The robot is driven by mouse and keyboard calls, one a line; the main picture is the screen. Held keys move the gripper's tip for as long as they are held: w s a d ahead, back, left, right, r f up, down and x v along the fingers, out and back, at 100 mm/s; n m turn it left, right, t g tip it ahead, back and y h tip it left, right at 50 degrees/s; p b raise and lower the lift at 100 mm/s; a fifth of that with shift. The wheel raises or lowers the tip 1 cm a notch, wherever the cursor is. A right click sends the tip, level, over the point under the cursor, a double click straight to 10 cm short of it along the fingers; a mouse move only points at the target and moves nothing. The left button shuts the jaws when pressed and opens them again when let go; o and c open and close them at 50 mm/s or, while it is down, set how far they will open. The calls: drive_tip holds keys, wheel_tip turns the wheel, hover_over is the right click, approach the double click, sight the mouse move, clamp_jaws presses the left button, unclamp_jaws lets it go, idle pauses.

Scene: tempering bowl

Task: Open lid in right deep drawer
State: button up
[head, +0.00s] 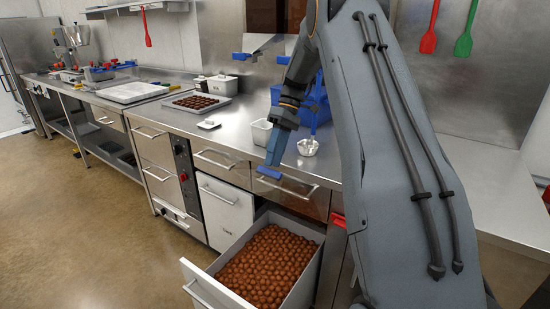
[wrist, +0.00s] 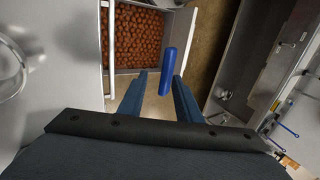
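The right deep drawer (head: 312,248) is pulled out below the counter, its interior uncovered and full of brown balls (head: 262,265). The wrist view shows the balls too (wrist: 138,38). I cannot make out a separate lid. My gripper (head: 271,160) points down in front of the counter edge, above the back part of the drawer. In the wrist view its two fingers (wrist: 160,82) are apart. A short blue bar (wrist: 166,70) shows between and beyond the fingertips, close to the right finger; it also shows in the head view (head: 269,172). I cannot tell whether they touch.
A closed shallow drawer (head: 292,192) is above the deep one. A white-fronted drawer (head: 226,212) stands left of it. On the counter are a white container (head: 262,131), a small metal bowl (head: 308,147) and a tray of chocolates (head: 195,103). The floor (head: 100,230) at left is clear.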

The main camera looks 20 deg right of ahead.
drive_tip(key=shift+r, duration=0.1)
drive_tip(key=b+v, duration=0.1)
drive_tip(key=v, duration=0.6)
drive_tip(key=shift+r+b, duration=0.3)
